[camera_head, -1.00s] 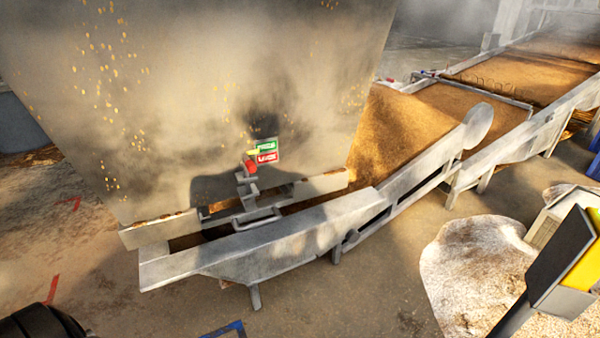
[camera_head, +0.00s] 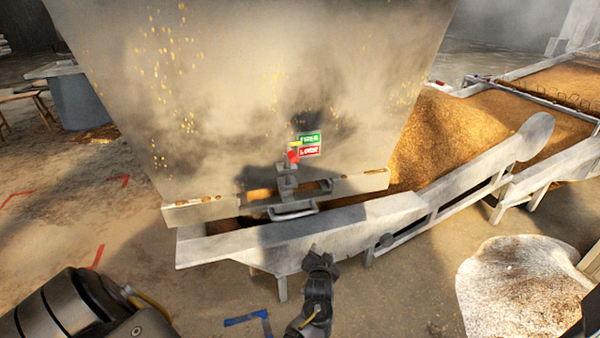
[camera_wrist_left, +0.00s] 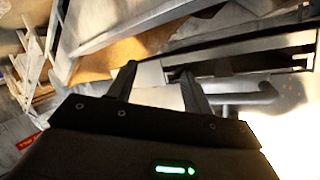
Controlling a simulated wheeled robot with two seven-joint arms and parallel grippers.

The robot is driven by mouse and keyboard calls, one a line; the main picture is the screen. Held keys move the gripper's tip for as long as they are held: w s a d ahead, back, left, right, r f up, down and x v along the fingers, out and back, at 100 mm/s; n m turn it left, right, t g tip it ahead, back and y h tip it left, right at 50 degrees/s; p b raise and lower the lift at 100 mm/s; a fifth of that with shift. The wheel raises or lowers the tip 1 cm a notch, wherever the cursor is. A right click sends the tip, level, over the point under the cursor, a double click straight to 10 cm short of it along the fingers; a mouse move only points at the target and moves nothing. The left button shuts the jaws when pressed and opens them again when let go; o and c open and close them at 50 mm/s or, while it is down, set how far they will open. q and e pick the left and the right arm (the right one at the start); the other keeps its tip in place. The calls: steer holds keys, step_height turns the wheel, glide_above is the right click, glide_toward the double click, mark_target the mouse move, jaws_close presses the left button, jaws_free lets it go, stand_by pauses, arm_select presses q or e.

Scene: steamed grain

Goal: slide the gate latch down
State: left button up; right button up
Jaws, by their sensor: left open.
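The gate latch is a grey metal bracket (camera_head: 287,180) with a red knob (camera_head: 293,156) on top, on the front of the big pale hopper. A green and red label plate (camera_head: 309,145) sits just right of the knob. Below the bracket is a grey loop handle (camera_head: 293,210) at the gate slot. My left gripper (camera_head: 317,254) is in front of the conveyor's near side rail, below the latch and apart from it. In the left wrist view its two dark fingers (camera_wrist_left: 157,80) are spread with nothing held between them. My right gripper is not in view.
The conveyor's grey side rail (camera_head: 290,243) runs below the hopper (camera_head: 255,90) and rises to the right. Brown grain (camera_head: 455,135) lies on the conveyor. A pale grain heap (camera_head: 522,280) is on the floor at right. Blue tape (camera_head: 247,319) marks the floor in front.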

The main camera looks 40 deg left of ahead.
arm_select(q)
steer(key=w+a+r+n+y, duration=0.2)
steer(key=r, duration=0.5)
steer(key=w+a+r+n+y, duration=0.1)
steer(key=a+r, duration=0.1)
steer(key=r, duration=0.5)
steer(key=n+g+y+b, duration=0.1)
steer(key=n+y, duration=0.3)
steer(key=n, duration=0.1)
glide_toward(291, 149)
steer(key=x, duration=0.3)
steer(key=p+x, duration=0.1)
steer(key=x, duration=0.2)
steer(key=f+x, duration=0.1)
steer(key=x, duration=0.3)
steer(key=shift+p, duration=0.3)
steer(key=shift+r, duration=0.1)
steer(key=shift+c, duration=0.3)
steer(key=c, duration=1)
jaws_close()
